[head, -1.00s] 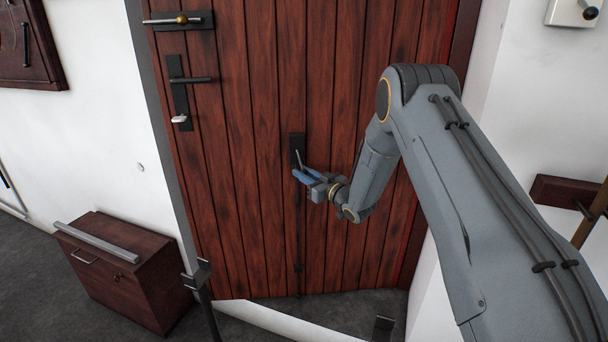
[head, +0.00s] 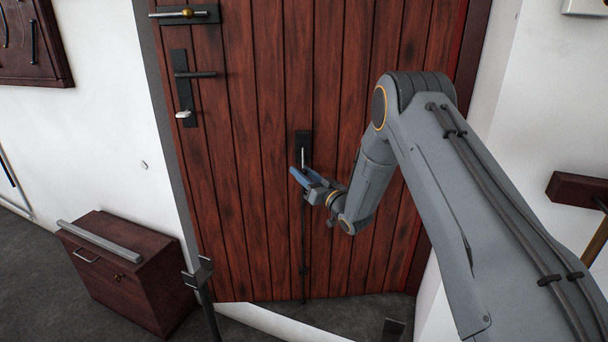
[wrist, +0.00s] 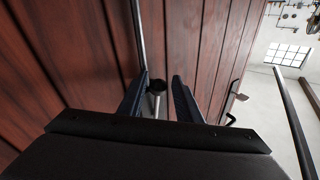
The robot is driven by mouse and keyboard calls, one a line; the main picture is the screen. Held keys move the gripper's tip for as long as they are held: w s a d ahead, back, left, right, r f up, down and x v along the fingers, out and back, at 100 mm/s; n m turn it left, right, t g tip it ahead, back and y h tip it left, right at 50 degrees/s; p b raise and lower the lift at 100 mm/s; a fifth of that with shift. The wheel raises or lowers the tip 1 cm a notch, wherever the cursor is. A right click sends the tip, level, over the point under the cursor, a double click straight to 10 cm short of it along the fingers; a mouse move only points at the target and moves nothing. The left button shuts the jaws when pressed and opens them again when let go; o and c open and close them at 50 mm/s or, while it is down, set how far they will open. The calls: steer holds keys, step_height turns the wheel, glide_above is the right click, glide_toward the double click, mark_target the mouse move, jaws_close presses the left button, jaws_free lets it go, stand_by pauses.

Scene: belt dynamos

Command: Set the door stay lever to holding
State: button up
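The door stay has a black plate (head: 303,141) on the red-brown plank door (head: 260,200), with a thin pale lever in front of it. A dark rod (head: 304,235) runs from there down the door to near the floor. My gripper (head: 302,178) is at the lower part of the plate. In the wrist view its two dark fingers (wrist: 158,98) are apart. A short grey lever with a dark round end (wrist: 157,86) shows in the gap between them. I cannot tell whether either finger touches it. The lever's lower part is hidden in the head view.
Higher on the door are a bolt (head: 187,14) with a brass knob and a handle plate (head: 184,90). A wooden cabinet (head: 125,285) with a grey bar on top stands at lower left. A black post (head: 203,290) and white rail stand in front of the door.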

steer(key=shift+o, duration=0.4)
steer(key=shift+d, duration=0.1)
steer(key=shift+s+d+f, duration=0.1)
steer(key=shift+s+d, duration=0.05)
steer(key=shift+s, duration=0.05)
steer(key=b+v, duration=0.1)
steer(key=v, duration=0.6)
